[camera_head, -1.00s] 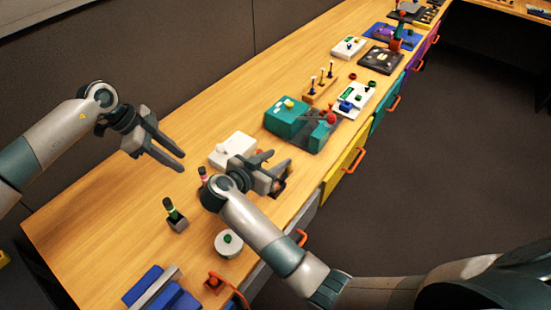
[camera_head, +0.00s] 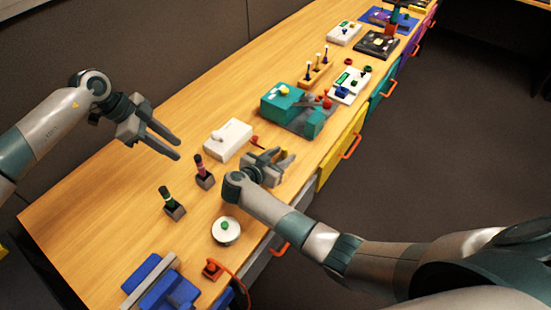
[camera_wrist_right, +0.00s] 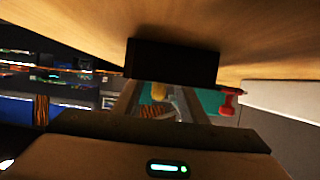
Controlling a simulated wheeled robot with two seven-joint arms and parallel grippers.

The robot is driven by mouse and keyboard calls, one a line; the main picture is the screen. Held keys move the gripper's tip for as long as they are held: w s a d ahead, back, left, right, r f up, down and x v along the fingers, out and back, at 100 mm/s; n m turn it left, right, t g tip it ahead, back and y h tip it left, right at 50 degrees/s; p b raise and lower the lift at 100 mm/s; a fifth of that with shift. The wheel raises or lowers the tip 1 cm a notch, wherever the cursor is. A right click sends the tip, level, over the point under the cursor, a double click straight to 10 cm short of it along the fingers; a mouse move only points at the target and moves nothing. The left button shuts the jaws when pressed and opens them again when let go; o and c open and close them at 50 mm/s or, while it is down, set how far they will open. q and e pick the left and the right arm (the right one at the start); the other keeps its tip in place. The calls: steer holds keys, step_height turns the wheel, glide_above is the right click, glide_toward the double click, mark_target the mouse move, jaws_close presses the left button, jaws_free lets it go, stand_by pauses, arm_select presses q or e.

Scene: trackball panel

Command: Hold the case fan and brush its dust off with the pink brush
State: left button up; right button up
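The pink-handled brush (camera_head: 198,162) stands upright in a small grey holder (camera_head: 205,181). My left gripper (camera_head: 178,146) is open and empty above the table, to the upper left of the brush and apart from it. My right gripper (camera_head: 287,157) is low over the table's front edge, right of the brush. Its fingers look apart, with a gap between them in the right wrist view (camera_wrist_right: 158,105). I cannot clearly make out the case fan. A small yellow part (camera_head: 285,152) shows at the right fingertips, and the arm hides what is around it.
A round white dish (camera_head: 226,231) and blue blocks (camera_head: 160,285) are nearer. The table's left back is clear.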

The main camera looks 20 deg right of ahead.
steer(key=shift+w+d+f, duration=0.3)
steer(key=shift+w+d, duration=0.1)
steer(key=shift+d, duration=0.15)
jaws_close()
